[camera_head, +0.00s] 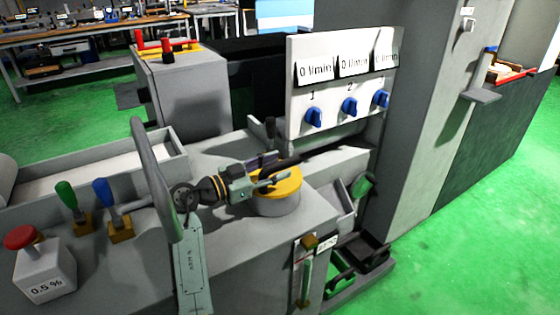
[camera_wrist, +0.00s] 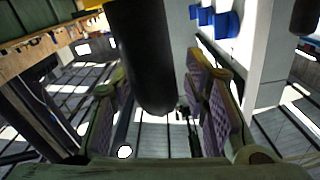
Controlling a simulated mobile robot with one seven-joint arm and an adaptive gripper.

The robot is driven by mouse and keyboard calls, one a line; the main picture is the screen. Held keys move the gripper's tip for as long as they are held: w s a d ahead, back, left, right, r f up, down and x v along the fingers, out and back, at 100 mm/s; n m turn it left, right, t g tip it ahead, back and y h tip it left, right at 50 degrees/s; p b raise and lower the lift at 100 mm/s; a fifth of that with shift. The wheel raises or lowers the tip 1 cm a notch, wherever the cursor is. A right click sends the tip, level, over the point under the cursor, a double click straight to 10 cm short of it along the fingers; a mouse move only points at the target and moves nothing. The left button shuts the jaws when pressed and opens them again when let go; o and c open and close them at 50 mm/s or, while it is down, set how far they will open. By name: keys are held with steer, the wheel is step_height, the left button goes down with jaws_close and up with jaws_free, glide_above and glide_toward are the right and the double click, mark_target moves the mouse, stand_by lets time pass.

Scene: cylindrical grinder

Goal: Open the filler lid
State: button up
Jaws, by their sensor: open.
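The filler lid (camera_head: 286,194) is a round yellow cap on a short grey neck on top of the machine. My gripper (camera_head: 277,172) is over the lid, reaching in from the left, and hides part of it. A dark bar (camera_head: 283,162) shows beside the fingers above the lid. In the wrist view the two padded fingers (camera_wrist: 165,105) are apart, with a thick black rounded bar (camera_wrist: 142,50) between them. Whether either finger touches the bar cannot be told.
A white panel with blue knobs (camera_head: 349,106) stands behind the lid. A green lever (camera_head: 66,194), a blue lever (camera_head: 103,192) and a red button (camera_head: 20,237) are at the left. A black tray (camera_head: 362,257) is lower right. Green floor (camera_head: 475,235) is clear at the right.

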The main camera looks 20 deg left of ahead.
steer(key=shift+x, duration=0.8)
steer(key=shift+c, duration=0.2)
jaws_close()
